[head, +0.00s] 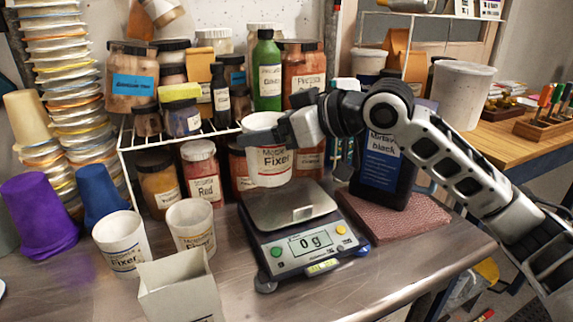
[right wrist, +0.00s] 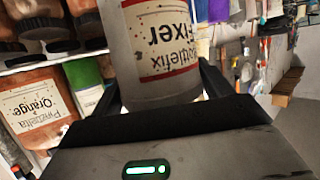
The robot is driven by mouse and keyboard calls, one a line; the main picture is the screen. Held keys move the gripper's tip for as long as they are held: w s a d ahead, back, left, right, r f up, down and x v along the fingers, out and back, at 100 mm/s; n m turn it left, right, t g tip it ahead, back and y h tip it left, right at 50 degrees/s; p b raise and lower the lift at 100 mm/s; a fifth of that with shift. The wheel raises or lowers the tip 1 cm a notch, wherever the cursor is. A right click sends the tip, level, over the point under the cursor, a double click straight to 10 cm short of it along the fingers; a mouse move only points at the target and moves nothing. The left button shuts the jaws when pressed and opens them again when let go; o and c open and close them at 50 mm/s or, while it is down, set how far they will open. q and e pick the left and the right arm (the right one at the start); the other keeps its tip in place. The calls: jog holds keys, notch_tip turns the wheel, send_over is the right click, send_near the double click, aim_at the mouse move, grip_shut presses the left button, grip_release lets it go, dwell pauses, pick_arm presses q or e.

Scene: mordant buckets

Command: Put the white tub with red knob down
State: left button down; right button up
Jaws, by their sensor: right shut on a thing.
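A white tub (head: 270,168) with a red-banded "Fixer" label is held over the scale pan. It also shows upside down in the right wrist view (right wrist: 162,45). I cannot make out a red knob on it. My right gripper (head: 283,130) is shut on its upper part, and the tub looks about upright. The digital scale (head: 312,243) reads 0 g, and its metal pan (head: 285,208) is bare below the tub. Two similar white Fixer tubs, one at the left (head: 121,245) and one beside it (head: 191,228), stand left of the scale. My left gripper is not in view.
A wire shelf (head: 180,138) with several jars and bottles stands behind the scale. A dark bottle (head: 383,170) stands on a reddish block (head: 400,218) to the right. A white open box (head: 178,285) is in front left. The bench front beside the scale is clear.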

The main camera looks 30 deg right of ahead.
jog(key=w+d+f, duration=0.1)
jog(key=d+f, duration=0.1)
jog(key=f, duration=0.1)
jog(key=w+d+f, duration=0.1)
jog(key=w+f, duration=0.1)
jog(key=f, duration=0.1)
jog(key=w+d+f, duration=0.1)
jog(key=d+f, duration=0.1)
jog(key=f, duration=0.1)
jog(key=shift+w+d+f, duration=0.2)
jog(key=shift+d+f, duration=0.1)
jog(key=shift+f, duration=0.05)
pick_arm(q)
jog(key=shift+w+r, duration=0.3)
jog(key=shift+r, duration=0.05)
